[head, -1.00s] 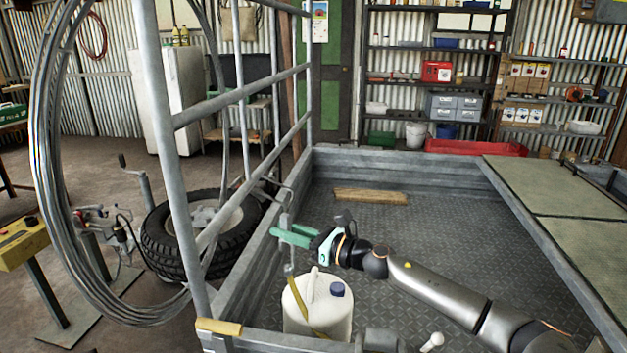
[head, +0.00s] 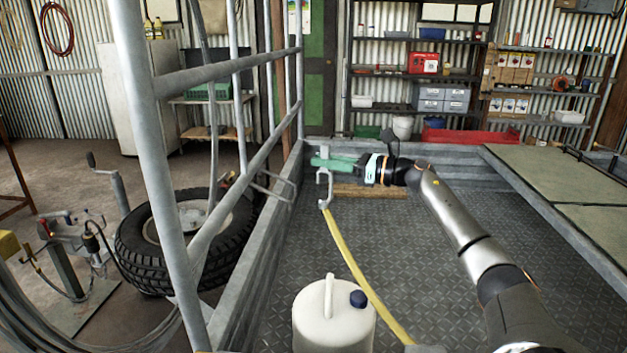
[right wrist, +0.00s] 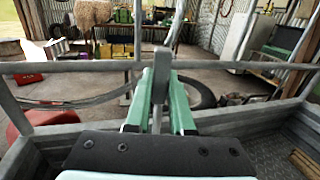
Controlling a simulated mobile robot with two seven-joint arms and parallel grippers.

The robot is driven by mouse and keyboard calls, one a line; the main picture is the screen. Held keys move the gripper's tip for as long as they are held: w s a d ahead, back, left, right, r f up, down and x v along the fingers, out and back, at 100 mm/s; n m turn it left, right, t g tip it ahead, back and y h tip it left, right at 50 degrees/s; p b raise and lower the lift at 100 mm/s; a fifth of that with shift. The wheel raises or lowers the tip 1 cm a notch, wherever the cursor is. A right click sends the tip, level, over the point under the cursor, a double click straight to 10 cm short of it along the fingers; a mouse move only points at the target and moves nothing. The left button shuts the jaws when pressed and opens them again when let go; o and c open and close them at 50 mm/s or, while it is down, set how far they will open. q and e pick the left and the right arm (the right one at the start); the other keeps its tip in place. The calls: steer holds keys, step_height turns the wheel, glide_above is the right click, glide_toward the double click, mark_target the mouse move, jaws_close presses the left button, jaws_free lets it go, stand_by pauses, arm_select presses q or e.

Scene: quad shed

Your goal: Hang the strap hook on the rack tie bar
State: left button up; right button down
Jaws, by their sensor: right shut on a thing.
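The strap hook (head: 325,190) is grey metal with an open curved end, hanging upright over the trailer bed. A yellow strap (head: 345,255) runs from its lower end down past the white jug. My right gripper (head: 331,163) has green fingers and is shut on the hook's upper shank. The right wrist view shows the shank (right wrist: 160,75) upright between the fingers (right wrist: 158,108). The grey tube rack (head: 230,68) stands along the trailer's left side, left of the hook. A rack rail (right wrist: 60,67) crosses behind the hook; I cannot tell which bar is the tie bar. My left gripper is out of view.
A small bent bar (head: 272,187) juts from the rack side near the trailer wall. A white jug (head: 333,318) stands on the trailer bed at the front. A wooden plank (head: 370,191) lies at the far end. The middle bed is clear.

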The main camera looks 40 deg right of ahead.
mark_target(318, 178)
steer(key=shift+w+f+b, duration=0.2)
steer(key=shift+f+b, duration=0.15)
steer(key=shift+f, duration=0.25)
steer(key=shift+w+f+b, duration=0.2)
steer(key=shift+f+b, duration=0.1)
steer(key=shift+f, duration=0.25)
steer(key=shift+w+a+f+p, duration=0.35)
steer(key=shift+w+f, duration=0.25)
steer(key=shift+w, duration=0.2)
steer(key=shift+w+a+f, duration=0.2)
steer(key=shift+w+f, duration=0.15)
steer(key=shift+w, duration=0.1)
steer(key=shift+w+a+f, duration=0.2)
steer(key=shift+w+f, duration=0.1)
steer(key=shift+w, duration=0.15)
steer(key=shift+x, duration=1.95)
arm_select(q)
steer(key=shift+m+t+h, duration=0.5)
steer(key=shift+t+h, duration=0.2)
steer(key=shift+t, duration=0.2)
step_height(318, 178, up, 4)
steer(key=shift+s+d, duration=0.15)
arm_select(e)
steer(key=shift+w, duration=0.1)
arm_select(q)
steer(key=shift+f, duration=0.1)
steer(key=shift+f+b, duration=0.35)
arm_select(e)
steer(key=shift+f, duration=0.15)
